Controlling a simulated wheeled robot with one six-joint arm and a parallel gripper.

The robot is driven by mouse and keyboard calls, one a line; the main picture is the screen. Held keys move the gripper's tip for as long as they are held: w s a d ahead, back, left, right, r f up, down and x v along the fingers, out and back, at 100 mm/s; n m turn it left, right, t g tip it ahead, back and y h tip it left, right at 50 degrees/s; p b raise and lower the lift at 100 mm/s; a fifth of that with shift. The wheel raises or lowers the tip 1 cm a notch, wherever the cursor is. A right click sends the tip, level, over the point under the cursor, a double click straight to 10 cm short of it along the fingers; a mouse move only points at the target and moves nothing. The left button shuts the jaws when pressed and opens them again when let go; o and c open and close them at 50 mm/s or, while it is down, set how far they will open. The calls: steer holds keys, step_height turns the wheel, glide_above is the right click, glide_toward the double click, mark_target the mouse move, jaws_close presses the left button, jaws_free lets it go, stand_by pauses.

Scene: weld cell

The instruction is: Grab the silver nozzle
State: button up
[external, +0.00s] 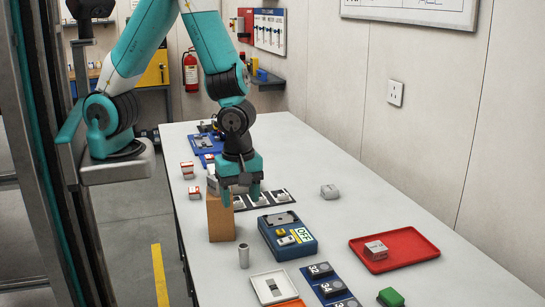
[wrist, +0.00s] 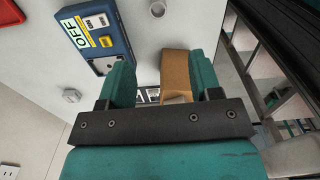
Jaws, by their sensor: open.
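The silver nozzle (external: 243,255) is a small grey upright cylinder standing on the table in front of the brown box. Its round top shows in the wrist view (wrist: 157,9) at the upper edge. My gripper (external: 241,194) points down at the top of the brown cardboard box (external: 221,219), behind the nozzle and apart from it. In the wrist view the teal fingers (wrist: 159,75) are spread, and the box (wrist: 176,66) shows between them, nearer the right finger. I cannot tell whether a finger touches the box. Nothing is held.
A blue device marked OFF (external: 287,236) stands right of the nozzle. A white-rimmed tray (external: 257,286) lies in front, near a dark blue mat (external: 327,285). A red tray (external: 420,243) holds a pale box. The table is clear left of the nozzle to its edge.

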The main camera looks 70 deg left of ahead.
mark_target(242, 244)
step_height(242, 244, down, 11)
steer(key=shift+f+p, duration=0.15)
steer(key=shift+p, duration=0.85)
steer(key=shift+w+d+f+p, duration=0.15)
steer(key=shift+f+p, duration=1.1)
steer(key=shift+f, duration=1.35)
steer(key=shift+c, duration=0.5)
steer(key=c, duration=0.9)
